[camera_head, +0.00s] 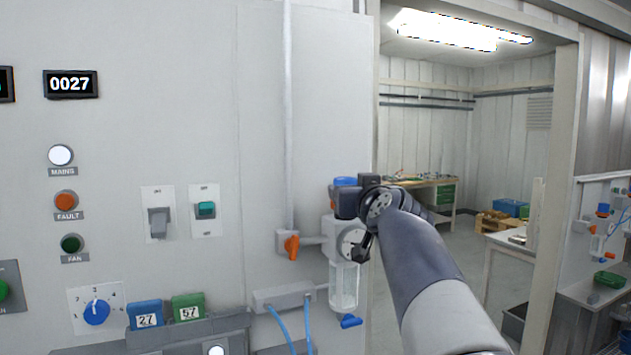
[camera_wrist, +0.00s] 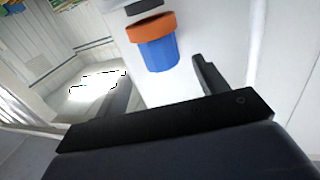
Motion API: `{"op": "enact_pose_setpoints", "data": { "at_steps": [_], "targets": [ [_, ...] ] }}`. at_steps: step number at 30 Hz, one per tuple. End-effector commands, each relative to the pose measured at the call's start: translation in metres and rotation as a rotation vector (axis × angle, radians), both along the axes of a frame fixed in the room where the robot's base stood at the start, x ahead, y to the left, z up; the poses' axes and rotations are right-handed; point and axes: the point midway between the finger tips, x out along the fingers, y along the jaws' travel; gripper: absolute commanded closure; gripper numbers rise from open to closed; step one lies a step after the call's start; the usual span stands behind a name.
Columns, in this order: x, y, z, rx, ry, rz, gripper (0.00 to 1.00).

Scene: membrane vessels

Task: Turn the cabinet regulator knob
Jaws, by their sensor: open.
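The regulator knob is a blue cap (camera_head: 345,181) on top of the cabinet's regulator unit, partly hidden by my gripper in the head view. In the wrist view the blue knob (camera_wrist: 158,53) has an orange collar and lies ahead of my fingers, roughly between their lines. My gripper (camera_head: 358,196) is in front of the top of the regulator. Its two dark fingers are apart in the wrist view (camera_wrist: 162,82), with nothing between them. The knob appears beyond the fingertips; exact depth is unclear.
Below the knob are a round gauge (camera_head: 350,243) and a clear bowl (camera_head: 344,287). An orange valve handle (camera_head: 291,247) sits left of the gauge. The cabinet panel (camera_head: 265,150) carries switches and lamps. An open doorway to the right shows a workbench (camera_head: 432,190).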

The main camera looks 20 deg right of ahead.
Motion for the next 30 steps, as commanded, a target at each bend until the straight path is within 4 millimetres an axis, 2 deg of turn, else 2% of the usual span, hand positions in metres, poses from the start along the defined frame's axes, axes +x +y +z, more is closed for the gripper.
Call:
{"op": "enact_pose_setpoints", "data": {
  "at_steps": [3,10,23,30],
  "targets": [
    [0.021,-0.004,0.002,-0.001,0.002,0.001,0.31],
    [0.047,-0.009,0.001,-0.001,0.001,0.001,0.31],
    [0.054,-0.011,0.0,-0.001,0.0,0.001,0.31],
    [0.054,-0.011,0.0,-0.001,0.0,0.001,0.51]
  ]
}}
